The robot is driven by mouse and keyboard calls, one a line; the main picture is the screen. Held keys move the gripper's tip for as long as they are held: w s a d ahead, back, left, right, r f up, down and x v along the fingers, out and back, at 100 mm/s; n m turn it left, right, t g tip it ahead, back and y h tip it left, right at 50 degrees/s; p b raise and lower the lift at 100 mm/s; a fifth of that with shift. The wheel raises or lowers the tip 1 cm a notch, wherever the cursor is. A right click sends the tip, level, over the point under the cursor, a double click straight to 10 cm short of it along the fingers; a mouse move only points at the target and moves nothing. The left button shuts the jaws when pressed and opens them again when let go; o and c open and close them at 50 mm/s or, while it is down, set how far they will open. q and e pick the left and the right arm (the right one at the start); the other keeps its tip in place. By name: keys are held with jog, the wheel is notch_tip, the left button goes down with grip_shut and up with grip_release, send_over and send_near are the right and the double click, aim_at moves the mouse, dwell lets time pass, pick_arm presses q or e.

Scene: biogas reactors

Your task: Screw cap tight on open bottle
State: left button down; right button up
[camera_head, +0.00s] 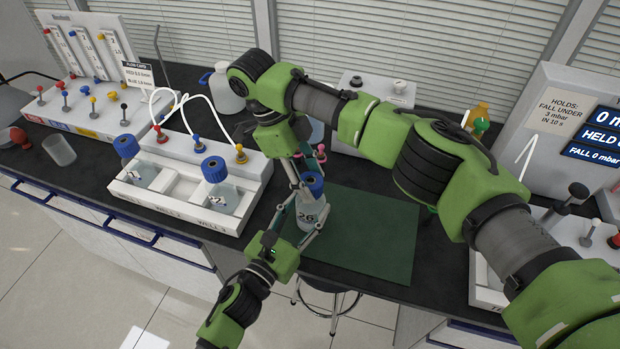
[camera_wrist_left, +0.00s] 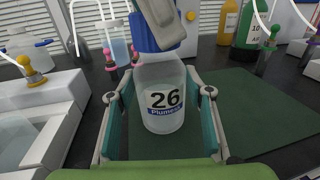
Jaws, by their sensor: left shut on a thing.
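The clear bottle (camera_head: 307,213) labelled 26 stands upright at the left end of the green mat; it also shows in the left wrist view (camera_wrist_left: 162,75). A blue cap (camera_head: 313,183) sits on its mouth; how tightly cannot be seen. My left gripper (camera_head: 309,228) is shut on the bottle, one finger on each side of its body. My right gripper (camera_head: 298,172) comes down from above, its fingers at the cap. In the left wrist view a grey finger of it (camera_wrist_left: 162,20) covers part of the cap (camera_wrist_left: 152,38). Whether it grips the cap cannot be told.
A white rack (camera_head: 190,208) with two blue-capped bottles stands left of the bottle. The green mat (camera_head: 375,230) is clear to the right. A white box (camera_head: 375,90), a jug (camera_head: 229,90) and pink-topped fittings (camera_head: 321,152) stand behind.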

jog(key=shift+o, duration=0.6)
jog(key=shift+d+r, duration=0.1)
jog(key=shift+r, duration=2.15)
jog(key=shift+c, duration=0.6)
